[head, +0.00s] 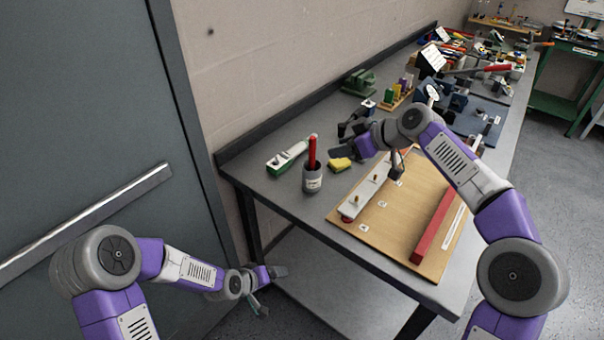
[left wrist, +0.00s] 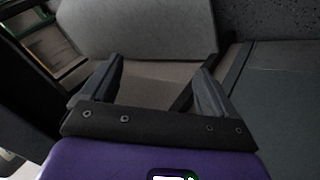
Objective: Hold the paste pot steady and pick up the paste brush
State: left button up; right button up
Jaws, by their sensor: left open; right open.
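The paste pot (head: 312,181) is a small grey cup with a white label, upright near the table's left end. The paste brush (head: 312,152) stands in it, its red handle pointing up; its lower end is hidden inside the pot. My right gripper (head: 346,142) is open, to the right of the brush and above the table, apart from both. My left gripper (head: 272,287) is open and empty, low beside the table's left end, below and left of the pot. Its two spread fingers show in the left wrist view (left wrist: 160,82) with nothing between them.
A yellow sponge (head: 340,164) lies right of the pot, and a green and white tool (head: 289,158) lies left of it. A wooden board (head: 400,222) with a red bar (head: 433,225) fills the near table. A grey door (head: 80,110) stands at left.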

aim_at(306, 173)
pick_arm(q)
jog(key=w+a+r+m+t, duration=0.1)
jog(key=w+r+t, duration=0.1)
jog(key=w+r, duration=0.5)
jog(key=w+a+r+t, duration=0.15)
jog(key=w+r, duration=0.25)
jog(key=r, duration=0.7)
jog(key=w+d+r+m+h, duration=0.1)
jog(key=w+d+r+m, duration=0.1)
jog(key=d+m, duration=0.1)
jog(key=w+d+r+m+h, duration=0.1)
jog(key=w+d+r+m, duration=0.1)
jog(key=d+m, duration=0.1)
jog(key=w+d+r+m+t, duration=0.1)
jog(key=w+d+r+m, duration=0.1)
jog(key=d+m, duration=0.1)
jog(key=shift+w+d+r+m+h, duration=0.15)
jog(key=shift+d+r+m+h, duration=0.2)
jog(key=shift+d, duration=0.35)
jog(key=shift+w+d+m, duration=0.25)
jog(key=shift+w+d, duration=0.2)
jog(key=shift+d, duration=0.05)
jog(key=shift+x, duration=3.4)
jog(key=shift+c, duration=0.5)
jog(key=c, duration=1.1)
pick_arm(e)
jog(key=shift+o, duration=0.3)
